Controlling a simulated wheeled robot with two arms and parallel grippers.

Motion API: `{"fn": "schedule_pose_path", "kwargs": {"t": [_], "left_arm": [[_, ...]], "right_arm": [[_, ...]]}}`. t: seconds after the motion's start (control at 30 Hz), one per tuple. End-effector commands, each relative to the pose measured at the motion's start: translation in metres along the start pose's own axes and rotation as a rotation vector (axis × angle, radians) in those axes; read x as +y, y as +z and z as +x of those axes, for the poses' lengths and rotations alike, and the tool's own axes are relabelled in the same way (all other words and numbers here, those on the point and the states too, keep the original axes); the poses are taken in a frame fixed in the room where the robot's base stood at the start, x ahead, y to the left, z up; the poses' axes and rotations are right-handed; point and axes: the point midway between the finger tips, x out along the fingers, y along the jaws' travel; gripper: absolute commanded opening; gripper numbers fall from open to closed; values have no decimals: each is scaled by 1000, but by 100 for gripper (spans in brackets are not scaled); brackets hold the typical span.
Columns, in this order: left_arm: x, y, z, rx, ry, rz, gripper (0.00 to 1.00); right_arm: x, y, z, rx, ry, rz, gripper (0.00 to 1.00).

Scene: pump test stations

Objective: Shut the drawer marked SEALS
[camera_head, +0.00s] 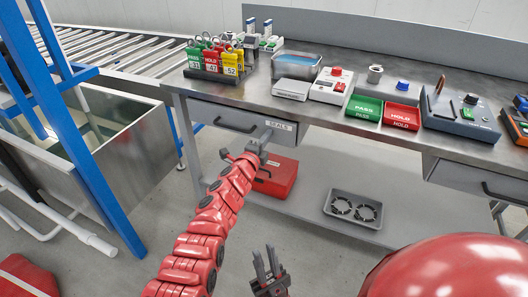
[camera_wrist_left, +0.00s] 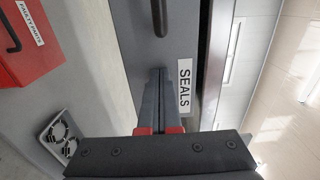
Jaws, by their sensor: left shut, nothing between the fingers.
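The SEALS drawer (camera_head: 222,112) is under the left part of the bench, with a dark bar handle and a white label at its right end. In the left wrist view the grey drawer front (camera_wrist_left: 130,35) fills the middle, with a dark strip along the bench edge. I cannot tell how far the drawer stands out. My left gripper (camera_head: 264,134) is at the front's lower right, by the label. Its shut, empty fingers also show in the left wrist view (camera_wrist_left: 158,72), at or very near the front; contact is unclear. My right gripper (camera_head: 267,258) is low in front, open and empty.
A red case (camera_head: 278,178) and a grey tray (camera_head: 340,212) are on the lower shelf. The bench top holds a tag rack (camera_head: 215,72), a PASS bin (camera_head: 364,108) and a HOLD bin (camera_head: 402,116). A blue frame post (camera_head: 85,150) stands left.

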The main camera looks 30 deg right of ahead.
Motion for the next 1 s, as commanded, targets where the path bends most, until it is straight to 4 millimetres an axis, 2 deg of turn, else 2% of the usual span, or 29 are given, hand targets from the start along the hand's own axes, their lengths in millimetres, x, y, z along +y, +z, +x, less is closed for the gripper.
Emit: {"fn": "schedule_pose_path", "kwargs": {"t": [0.03,0.1,0.4,1.0], "left_arm": [[5,0,4,0,-2,2,0],[5,0,8,0,-2,1,0],[2,-2,20,2,2,3,0],[-7,1,23,-3,-10,-1,0]], "right_arm": [[-1,2,-14,0,0,0,21],[-1,4,-22,0,0,0,21],[-2,7,-43,0,0,0,21],[-2,8,-47,0,0,0,21]]}}
